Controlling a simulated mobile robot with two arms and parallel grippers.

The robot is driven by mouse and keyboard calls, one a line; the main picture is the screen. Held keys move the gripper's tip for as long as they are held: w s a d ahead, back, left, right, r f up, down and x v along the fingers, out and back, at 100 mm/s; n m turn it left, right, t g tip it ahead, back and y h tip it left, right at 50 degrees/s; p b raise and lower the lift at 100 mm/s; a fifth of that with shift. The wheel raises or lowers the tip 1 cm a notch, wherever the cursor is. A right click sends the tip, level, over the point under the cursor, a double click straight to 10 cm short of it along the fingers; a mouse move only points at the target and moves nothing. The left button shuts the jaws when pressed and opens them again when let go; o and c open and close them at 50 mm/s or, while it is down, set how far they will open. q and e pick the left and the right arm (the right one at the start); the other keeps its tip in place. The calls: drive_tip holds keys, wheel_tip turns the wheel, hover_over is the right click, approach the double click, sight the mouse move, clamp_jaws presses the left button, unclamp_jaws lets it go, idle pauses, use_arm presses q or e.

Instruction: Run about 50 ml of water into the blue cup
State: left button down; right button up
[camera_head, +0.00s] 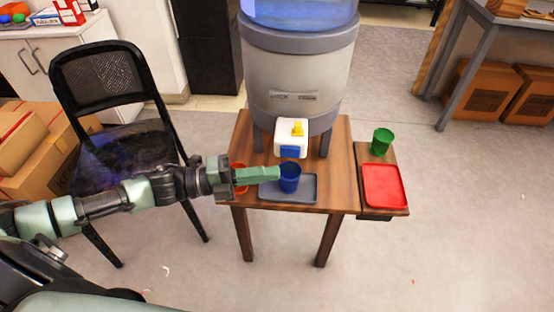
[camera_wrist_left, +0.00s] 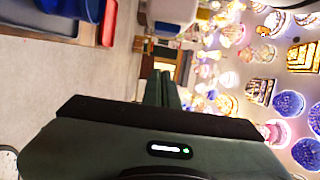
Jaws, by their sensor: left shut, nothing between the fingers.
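The blue cup (camera_head: 289,178) stands upright on a grey-blue tray (camera_head: 308,196) on the wooden table, under the water dispenser's white tap block (camera_head: 292,135). I cannot see the water level in the cup. My left gripper (camera_head: 275,173) is shut and empty, its fingertips just left of the blue cup; whether they touch it I cannot tell. Its shut fingers also show in the left wrist view (camera_wrist_left: 162,88). My right gripper is not in view.
An orange-red cup (camera_head: 237,187) is partly hidden behind my left gripper. The grey dispenser (camera_head: 297,80) stands at the table's back. A green cup (camera_head: 382,141) and a red tray (camera_head: 385,186) sit on a side shelf at right. A black chair (camera_head: 105,85) stands left.

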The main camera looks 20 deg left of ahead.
sight(290, 151)
use_arm(q)
drive_tip(key=shift+w+d, duration=0.15)
drive_tip(key=shift+w, duration=1.05)
drive_tip(key=shift+w+d, duration=0.15)
drive_tip(key=shift+w, duration=1.05)
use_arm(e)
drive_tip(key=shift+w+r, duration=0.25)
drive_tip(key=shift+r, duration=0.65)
